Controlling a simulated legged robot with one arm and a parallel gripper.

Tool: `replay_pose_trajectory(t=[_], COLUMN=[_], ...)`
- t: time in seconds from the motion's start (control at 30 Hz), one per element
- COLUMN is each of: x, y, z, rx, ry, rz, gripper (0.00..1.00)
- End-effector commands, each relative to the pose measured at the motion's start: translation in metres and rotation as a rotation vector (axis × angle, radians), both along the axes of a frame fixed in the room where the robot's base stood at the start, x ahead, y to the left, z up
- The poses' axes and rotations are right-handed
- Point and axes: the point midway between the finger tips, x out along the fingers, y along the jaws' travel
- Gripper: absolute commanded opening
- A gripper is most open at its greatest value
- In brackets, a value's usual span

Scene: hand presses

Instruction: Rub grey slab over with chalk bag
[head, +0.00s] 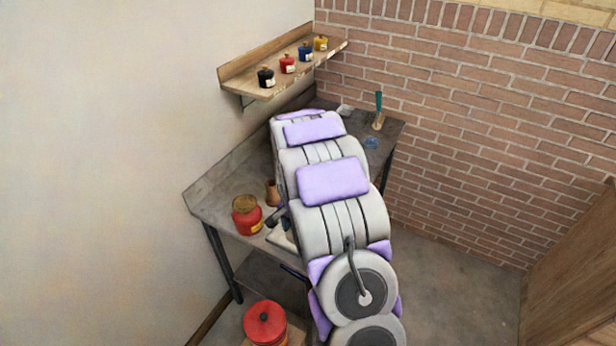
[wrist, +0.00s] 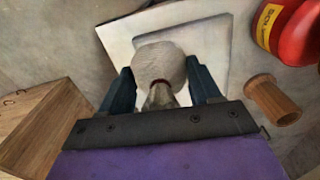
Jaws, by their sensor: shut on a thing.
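In the wrist view the bag is over a pale grey slab (wrist: 205,42) that lies on a larger white sheet or board (wrist: 117,36). The bag hides part of the slab, and I cannot tell whether they touch.
A red tin (head: 247,216) and a brown wooden cup (head: 272,193) stand left of my arm on the grey bench (head: 222,190). A wall shelf (head: 262,92) holds several small jars. A brush (head: 378,108) stands at the back right. A red pot (head: 265,323) is lower down in front.

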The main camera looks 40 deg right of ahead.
Motion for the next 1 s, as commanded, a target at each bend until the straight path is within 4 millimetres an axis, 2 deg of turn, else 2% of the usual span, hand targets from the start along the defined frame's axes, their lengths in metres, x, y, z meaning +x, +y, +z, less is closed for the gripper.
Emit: replay_pose_trajectory(t=[0.1,0.27,0.53,1.0], x=[-0.001,-0.003,-0.003,-0.003], y=[0.003,0.001,-0.003,0.002], z=[0.013,0.021,0.021,0.023], rx=[-0.003,0.000,0.004,-0.001], ry=[0.000,0.001,0.000,0.001], rz=[0.004,0.005,0.005,0.006], gripper=[0.34,0.34,0.34,0.34])
